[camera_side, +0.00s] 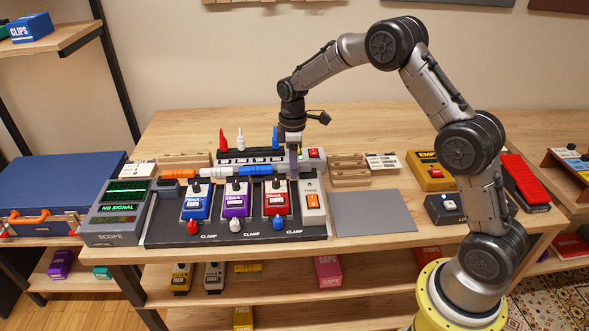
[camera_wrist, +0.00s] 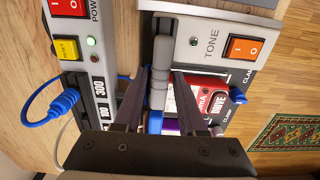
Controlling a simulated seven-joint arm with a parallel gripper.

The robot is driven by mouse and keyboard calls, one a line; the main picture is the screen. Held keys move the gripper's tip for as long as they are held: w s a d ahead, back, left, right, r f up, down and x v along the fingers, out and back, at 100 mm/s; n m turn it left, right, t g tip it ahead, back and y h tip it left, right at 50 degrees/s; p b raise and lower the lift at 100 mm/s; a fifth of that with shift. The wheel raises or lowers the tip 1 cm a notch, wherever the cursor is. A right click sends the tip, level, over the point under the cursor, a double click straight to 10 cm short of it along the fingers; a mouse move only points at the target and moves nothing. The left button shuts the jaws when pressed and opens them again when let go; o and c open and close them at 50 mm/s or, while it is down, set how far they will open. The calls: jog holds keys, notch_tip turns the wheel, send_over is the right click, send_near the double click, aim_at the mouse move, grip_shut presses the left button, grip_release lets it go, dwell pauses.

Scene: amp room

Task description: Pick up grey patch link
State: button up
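The grey patch link (camera_wrist: 161,62) is a light grey bar in the wrist view, lying between the white strip with the red switch and the TONE pedal. In the side view its end (camera_side: 314,165) shows just right of my gripper, in line with the blue and orange links. My gripper (camera_wrist: 157,85) is open, with one dark finger on each side of the grey link and visible gaps. In the side view my gripper (camera_side: 294,163) points down over the row of links, and its fingers hide part of the grey link.
A blue link (camera_side: 230,170) and an orange link (camera_side: 180,173) lie left along the row. The TONE pedal (camera_side: 312,203) and the red DRIVE pedal (camera_side: 275,200) stand in front. The power strip (camera_side: 262,155) is behind. A flat grey mat (camera_side: 372,211) at right is empty.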

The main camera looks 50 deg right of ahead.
grip_shut()
jog(key=shift+r, duration=0.1)
